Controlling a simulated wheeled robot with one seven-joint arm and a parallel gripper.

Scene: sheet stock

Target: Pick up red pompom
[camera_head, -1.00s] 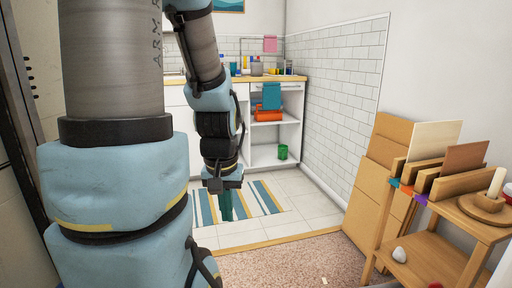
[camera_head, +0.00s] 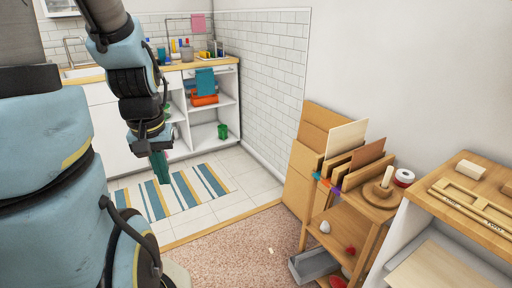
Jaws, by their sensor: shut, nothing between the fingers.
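A small round red thing, likely the red pompom (camera_head: 350,250), lies on the lower shelf of the wooden stand (camera_head: 334,240) at the lower right. Another red item (camera_head: 337,282) shows below, partly cut off by the frame edge; I cannot tell what it is. My gripper (camera_head: 160,167) hangs at the left, pointing down, with its teal fingers together and empty. It is well apart from the stand and both red things.
A whitish lump (camera_head: 325,227) sits on the same shelf. A grey tray (camera_head: 306,268) lies low beside the stand. A wooden-topped cabinet (camera_head: 475,205) stands at right. Cardboard sheets (camera_head: 303,178) lean on the wall. The striped rug (camera_head: 172,196) and nearby floor are clear.

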